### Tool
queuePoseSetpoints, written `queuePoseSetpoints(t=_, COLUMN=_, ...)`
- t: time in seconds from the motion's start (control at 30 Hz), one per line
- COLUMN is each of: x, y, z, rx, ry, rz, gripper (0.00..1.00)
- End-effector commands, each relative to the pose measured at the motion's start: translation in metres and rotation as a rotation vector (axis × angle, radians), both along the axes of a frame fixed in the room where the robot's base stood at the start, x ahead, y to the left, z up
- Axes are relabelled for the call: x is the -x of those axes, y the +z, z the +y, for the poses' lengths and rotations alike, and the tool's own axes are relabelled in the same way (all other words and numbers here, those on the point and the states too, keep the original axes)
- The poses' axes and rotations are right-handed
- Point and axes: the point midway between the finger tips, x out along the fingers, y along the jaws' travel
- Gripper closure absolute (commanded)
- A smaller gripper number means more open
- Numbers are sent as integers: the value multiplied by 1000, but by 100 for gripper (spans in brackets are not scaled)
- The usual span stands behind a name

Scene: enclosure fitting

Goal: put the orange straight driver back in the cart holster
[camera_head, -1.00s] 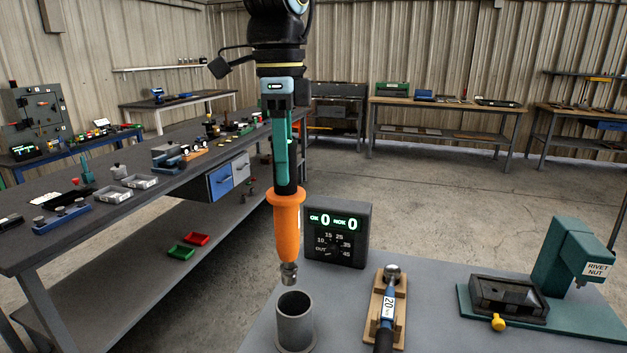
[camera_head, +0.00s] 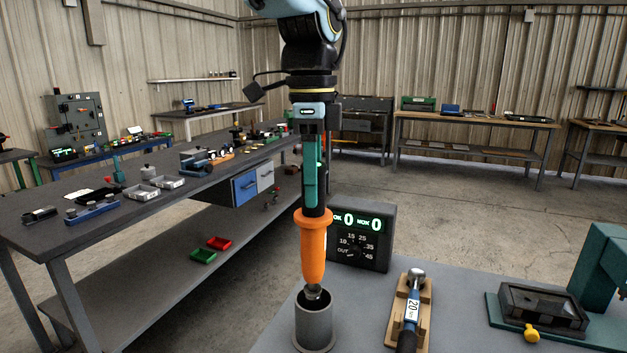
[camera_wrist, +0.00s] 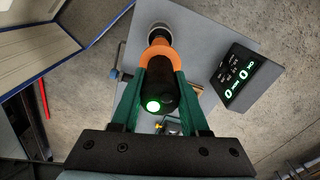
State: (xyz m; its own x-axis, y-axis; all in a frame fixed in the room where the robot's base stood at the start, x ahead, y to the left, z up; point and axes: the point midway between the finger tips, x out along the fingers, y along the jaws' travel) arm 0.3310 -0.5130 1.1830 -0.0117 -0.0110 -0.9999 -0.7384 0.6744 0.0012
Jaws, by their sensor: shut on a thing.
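The orange straight driver (camera_head: 312,250) hangs upright, tip down, from my gripper (camera_head: 312,190). Its grey metal tip is at the mouth of the grey cylindrical holster (camera_head: 314,326) on the cart top. The tip appears to overlap the holster's opening; how deep it is inside I cannot tell. In the wrist view, the green fingers of my gripper (camera_wrist: 160,95) are shut on the driver's dark upper body, with a lit green end facing the camera. The orange part of the driver (camera_wrist: 161,52) extends beyond the fingers.
A display box with green digits (camera_head: 362,236) stands right behind the holster. A blue-handled torque wrench (camera_head: 412,308) rests in a wooden cradle to the right. A dark fixture with a yellow knob (camera_head: 540,305) is further right. The long workbench (camera_head: 130,215) stands left.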

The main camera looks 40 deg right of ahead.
Motion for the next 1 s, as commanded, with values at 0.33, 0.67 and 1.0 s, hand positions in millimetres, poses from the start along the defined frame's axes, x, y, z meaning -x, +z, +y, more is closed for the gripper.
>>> queuePoseSetpoints(t=0.33, x=0, y=-32, z=-1, rx=3, ry=0, rz=-2, gripper=100)
queuePoseSetpoints(t=0.67, x=0, y=-58, z=0, rx=2, ry=0, rz=-1, gripper=100)
queuePoseSetpoints(t=1.0, x=0, y=-80, z=-1, rx=3, ry=0, rz=-2, gripper=100)
